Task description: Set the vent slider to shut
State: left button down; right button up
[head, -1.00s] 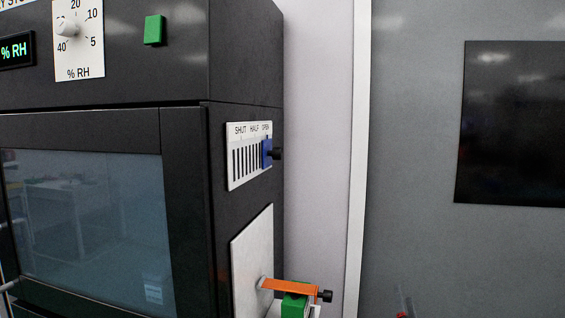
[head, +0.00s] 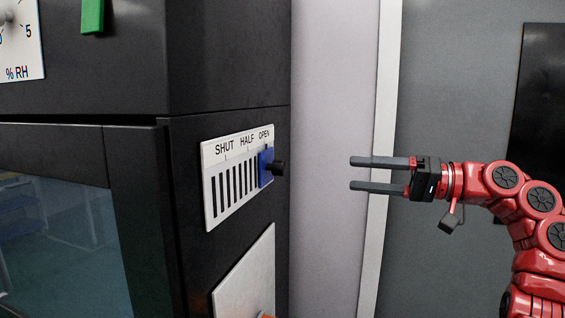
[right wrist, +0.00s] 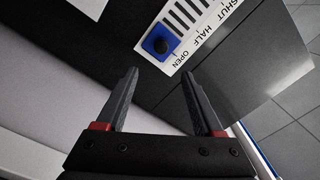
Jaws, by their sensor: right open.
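The vent slider is a blue block (head: 265,168) with a black knob (head: 278,168). It sits at the OPEN end of a white slotted plate (head: 212,196) marked SHUT, HALF, OPEN on the dark cabinet's side. My right gripper (head: 352,174) is open and empty, to the right of the knob and apart from it, with its fingers pointing left toward it. In the right wrist view, the blue slider (right wrist: 160,41) lies beyond the two spread fingertips of the right gripper (right wrist: 160,75). My left gripper is not in view.
The dark cabinet (head: 230,60) has a glass door (head: 60,240) at left. A pale metal plate (head: 245,280) is mounted below the vent. A green block (head: 92,16) is on the upper front. Free room lies between the knob and my right gripper.

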aim_at(285, 167)
jog(key=p+x, duration=0.1)
jog(key=x, duration=0.4)
jog(key=p+x, duration=0.2)
jog(key=x, duration=0.3)
jog(key=s+p+x, duration=0.1)
jog(key=p+x, duration=0.1)
jog(key=x, duration=0.3)
jog(key=shift+a+r, duration=0.1)
jog(key=shift+r, duration=0.05)
jog(key=shift+w+a, duration=0.35)
jog(key=shift+a, duration=0.1)
jog(key=shift+d, duration=0.1)
grip_shut()
